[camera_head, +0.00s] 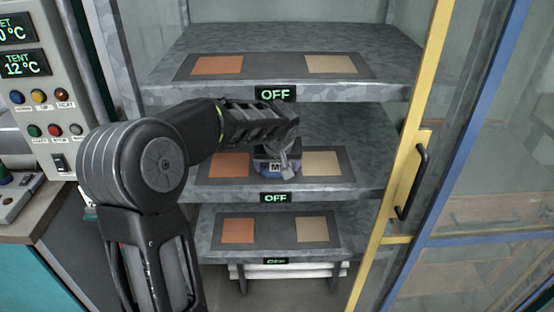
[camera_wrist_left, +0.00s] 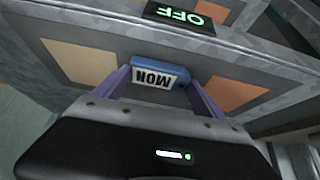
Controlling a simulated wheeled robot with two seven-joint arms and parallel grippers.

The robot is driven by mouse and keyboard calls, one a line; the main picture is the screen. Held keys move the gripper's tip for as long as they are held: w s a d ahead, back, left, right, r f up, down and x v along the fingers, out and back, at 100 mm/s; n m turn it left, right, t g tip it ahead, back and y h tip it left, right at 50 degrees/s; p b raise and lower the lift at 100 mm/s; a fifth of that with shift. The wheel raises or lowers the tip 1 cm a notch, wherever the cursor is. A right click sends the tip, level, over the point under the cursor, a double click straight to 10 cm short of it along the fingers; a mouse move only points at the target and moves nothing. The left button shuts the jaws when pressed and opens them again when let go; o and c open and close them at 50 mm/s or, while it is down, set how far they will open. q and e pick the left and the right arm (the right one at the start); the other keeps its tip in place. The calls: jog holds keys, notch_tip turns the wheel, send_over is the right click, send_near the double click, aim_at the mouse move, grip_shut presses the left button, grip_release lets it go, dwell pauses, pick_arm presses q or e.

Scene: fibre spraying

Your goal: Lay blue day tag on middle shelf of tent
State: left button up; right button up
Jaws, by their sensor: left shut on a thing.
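The blue day tag (camera_wrist_left: 158,73) has a white label reading MON. My left gripper (camera_wrist_left: 160,88) is shut on it, with one purple finger on each side. In the head view the tag (camera_head: 274,166) is at the middle shelf (camera_head: 348,135) of the tent, between the orange square (camera_head: 229,165) and the beige square (camera_head: 321,164). I cannot tell whether the tag touches the shelf. My left gripper (camera_head: 284,160) partly hides it from above. My right gripper is in neither view.
The upper shelf (camera_head: 290,38) and lower shelf (camera_head: 340,250) carry similar orange and beige squares. A yellow door frame (camera_head: 415,120) with a black handle (camera_head: 411,182) stands at the right. A control panel (camera_head: 45,105) is at the left.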

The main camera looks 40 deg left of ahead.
pick_arm(q)
jog(key=shift+w+a+r, duration=0.1)
jog(key=shift+w+a, duration=0.4)
jog(key=shift+w, duration=0.1)
jog(key=shift+s+d+f+p, duration=0.1)
jog(key=shift+f+p, duration=0.1)
jog(key=shift+p, duration=0.15)
jog(key=shift+f, duration=0.15)
jog(key=o, duration=1.4)
jog(key=b+v, duration=0.1)
jog(key=v, duration=0.6)
jog(key=shift+r, duration=0.35)
jog(key=shift+s, duration=0.1)
